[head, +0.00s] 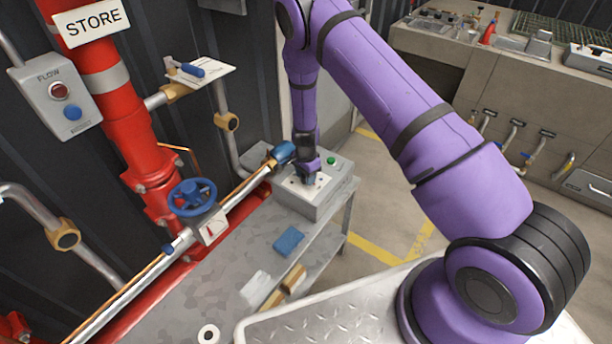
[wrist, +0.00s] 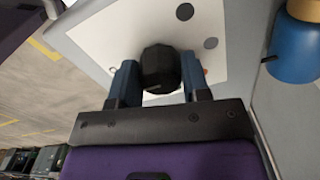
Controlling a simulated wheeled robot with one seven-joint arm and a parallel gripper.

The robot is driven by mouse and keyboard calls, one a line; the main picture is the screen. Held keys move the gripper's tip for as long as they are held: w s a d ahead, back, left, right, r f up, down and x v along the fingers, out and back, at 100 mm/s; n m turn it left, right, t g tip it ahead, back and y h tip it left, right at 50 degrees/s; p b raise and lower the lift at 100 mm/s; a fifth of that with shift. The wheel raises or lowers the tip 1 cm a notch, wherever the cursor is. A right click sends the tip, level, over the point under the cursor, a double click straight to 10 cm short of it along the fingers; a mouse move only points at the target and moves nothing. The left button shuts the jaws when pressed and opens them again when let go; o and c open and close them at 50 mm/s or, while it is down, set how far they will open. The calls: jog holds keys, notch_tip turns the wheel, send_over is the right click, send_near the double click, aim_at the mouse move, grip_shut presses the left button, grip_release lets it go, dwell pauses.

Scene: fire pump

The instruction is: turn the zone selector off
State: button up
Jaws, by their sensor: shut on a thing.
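The zone selector is a black faceted knob (wrist: 160,66) on the white top plate (wrist: 110,35) of a grey control box (head: 312,206). In the wrist view my gripper (wrist: 160,84) has one blue finger on each side of the knob and is shut on it. A faint pale mark shows near the knob's lower edge; I cannot read its setting. In the head view my gripper (head: 308,178) points down onto the box top and hides the knob. A small orange mark shows beside the right finger in the wrist view.
A green button (head: 331,161) sits on the box near my gripper. A blue-ended pipe (head: 284,152) passes close on the left; its blue end also shows in the wrist view (wrist: 296,50). A blue handwheel (head: 193,197) and red pipework stand further left. Open floor lies right.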

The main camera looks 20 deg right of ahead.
jog(key=shift+m, duration=0.3)
jog(key=o, duration=0.9)
jog(key=shift+o, duration=0.2)
notch_tip(320, 180, up, 11)
jog(key=shift+f, duration=0.1)
dwell(0.3)
